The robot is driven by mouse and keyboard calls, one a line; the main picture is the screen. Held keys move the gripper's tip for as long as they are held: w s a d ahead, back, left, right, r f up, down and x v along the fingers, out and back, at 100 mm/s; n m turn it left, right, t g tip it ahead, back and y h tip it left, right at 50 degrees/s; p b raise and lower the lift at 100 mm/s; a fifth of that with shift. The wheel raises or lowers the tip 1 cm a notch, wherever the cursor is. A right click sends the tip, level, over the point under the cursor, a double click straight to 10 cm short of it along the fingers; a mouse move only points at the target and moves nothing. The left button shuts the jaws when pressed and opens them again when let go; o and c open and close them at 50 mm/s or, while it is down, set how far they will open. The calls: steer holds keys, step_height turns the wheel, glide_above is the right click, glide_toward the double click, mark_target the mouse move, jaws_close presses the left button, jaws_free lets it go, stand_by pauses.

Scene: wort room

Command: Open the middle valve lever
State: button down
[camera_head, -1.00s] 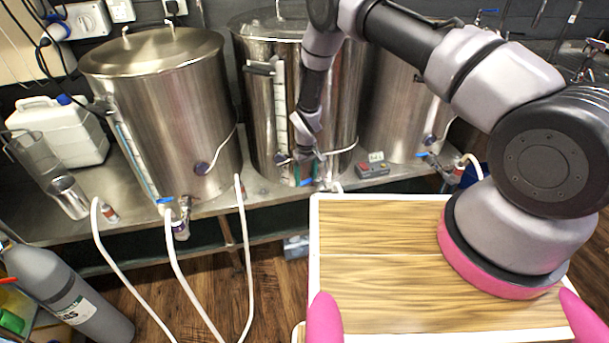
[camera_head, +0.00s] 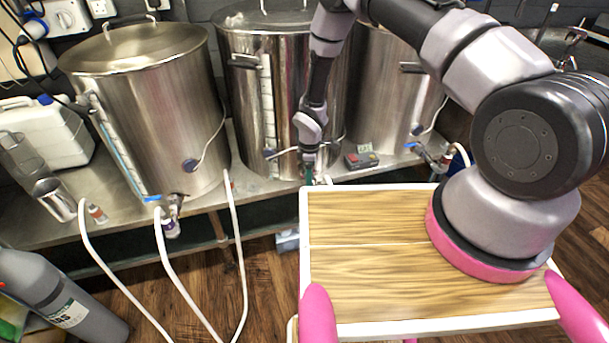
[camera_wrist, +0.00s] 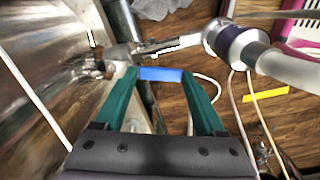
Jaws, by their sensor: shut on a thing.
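The middle kettle (camera_head: 287,80) is a tall steel pot, and its valve is low on its front. In the wrist view, the blue valve lever (camera_wrist: 161,74) lies crosswise between my gripper's green fingertips (camera_wrist: 160,80). My gripper is shut on it. The metal valve body (camera_wrist: 122,56) is just beyond, joined to the kettle wall on the left. A white and purple hose fitting (camera_wrist: 230,40) is at its outlet on the right. In the head view, my gripper (camera_head: 308,172) is at the kettle's base and hides the lever.
The left kettle (camera_head: 150,110) and right kettle (camera_head: 385,90) stand on the same steel bench (camera_head: 115,185). White hoses (camera_head: 165,260) hang from the bench. A small control box (camera_head: 362,160) sits right of my gripper. A gas cylinder (camera_head: 55,300) stands at the lower left.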

steer(key=shift+w+d+n, duration=0.1)
steer(key=shift+d+n, duration=0.5)
steer(key=shift+n, duration=0.4)
steer(key=shift+d+n, duration=0.55)
steer(key=shift+n, duration=0.45)
steer(key=shift+d, duration=0.1)
jaws_free()
steer(key=shift+r, duration=0.1)
step_height(320, 180, up, 11)
steer(key=shift+f, duration=0.2)
